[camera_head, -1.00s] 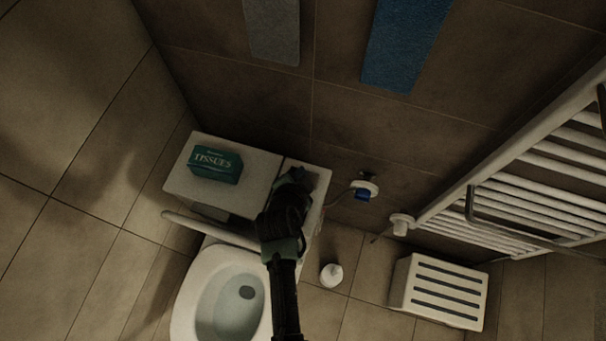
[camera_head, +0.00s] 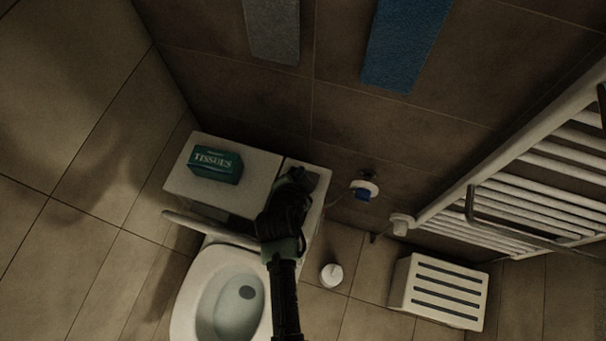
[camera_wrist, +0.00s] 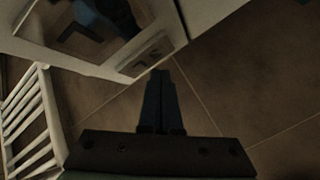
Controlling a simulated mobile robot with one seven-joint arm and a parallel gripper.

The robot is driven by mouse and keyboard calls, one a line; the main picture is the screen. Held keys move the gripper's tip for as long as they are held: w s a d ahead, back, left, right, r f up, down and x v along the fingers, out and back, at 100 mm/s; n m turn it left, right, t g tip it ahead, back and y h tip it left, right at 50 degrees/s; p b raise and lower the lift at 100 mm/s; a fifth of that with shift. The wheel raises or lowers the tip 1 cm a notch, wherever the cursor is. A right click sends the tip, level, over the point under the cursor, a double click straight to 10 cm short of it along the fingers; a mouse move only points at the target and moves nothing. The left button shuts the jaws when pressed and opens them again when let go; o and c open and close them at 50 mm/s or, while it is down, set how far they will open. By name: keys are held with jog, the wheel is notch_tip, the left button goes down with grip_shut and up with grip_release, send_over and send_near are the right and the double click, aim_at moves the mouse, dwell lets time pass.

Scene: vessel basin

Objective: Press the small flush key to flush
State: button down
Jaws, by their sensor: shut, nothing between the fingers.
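The toilet cistern (camera_head: 228,196) stands against the tiled wall, with a grey flush plate (camera_head: 316,177) on the right part of its top, partly hidden by my gripper. In the wrist view, a large glossy key (camera_wrist: 92,28) and a small narrow key (camera_wrist: 147,56) show side by side. My gripper (camera_wrist: 160,75) is shut and empty, with its fingertips beside the small key's lower right edge. I cannot tell whether they touch it. In the head view my gripper (camera_head: 294,180) is over the right part of the cistern.
A green tissue box (camera_head: 214,165) sits on the cistern's left part. The open toilet bowl (camera_head: 212,290) is in front. A valve (camera_head: 365,190) on the wall, a white bottle (camera_head: 331,275), a slatted white box (camera_head: 437,291) and a towel radiator (camera_head: 530,205) are at right.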

jog(key=shift+f+b, duration=0.4)
jog(key=shift+f, duration=0.05)
jog(key=shift+f+b, duration=0.55)
jog(key=shift+b, duration=0.05)
dwell(0.5)
dwell(0.4)
jog(key=shift+r+p, duration=0.85)
jog(key=shift+r, duration=0.1)
jog(key=shift+r, duration=0.1)
notch_tip(320, 180, up, 5)
jog(key=p, duration=0.4)
dwell(0.5)
